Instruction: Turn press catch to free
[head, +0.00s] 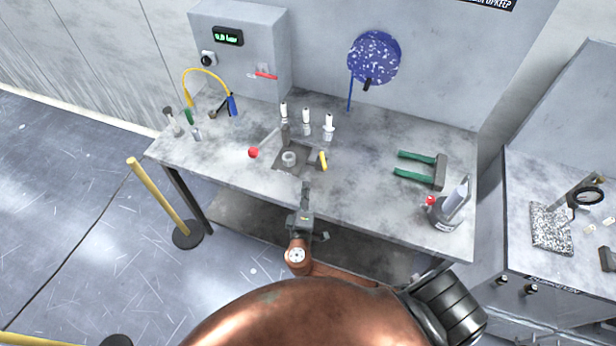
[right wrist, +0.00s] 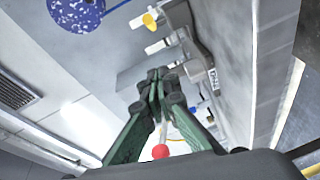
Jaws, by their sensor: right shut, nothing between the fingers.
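The press (head: 289,158) stands near the front middle of the bench, with a lever ending in a red ball (head: 253,152) out to its left. A small yellow piece (head: 323,160) on the press's right side looks like the catch; it stands roughly upright. It seems to show in the right wrist view as a yellow tip (right wrist: 150,20). The red ball shows there below the fingers (right wrist: 160,152). My right gripper (head: 305,187) is shut and empty at the bench's front edge, just in front of the press, apart from the yellow piece. My left gripper is out of view.
Several white-topped posts (head: 306,117) stand behind the press. A grey box (head: 240,50) with a display and red handle is at the back left. The bench between press and pliers is clear.

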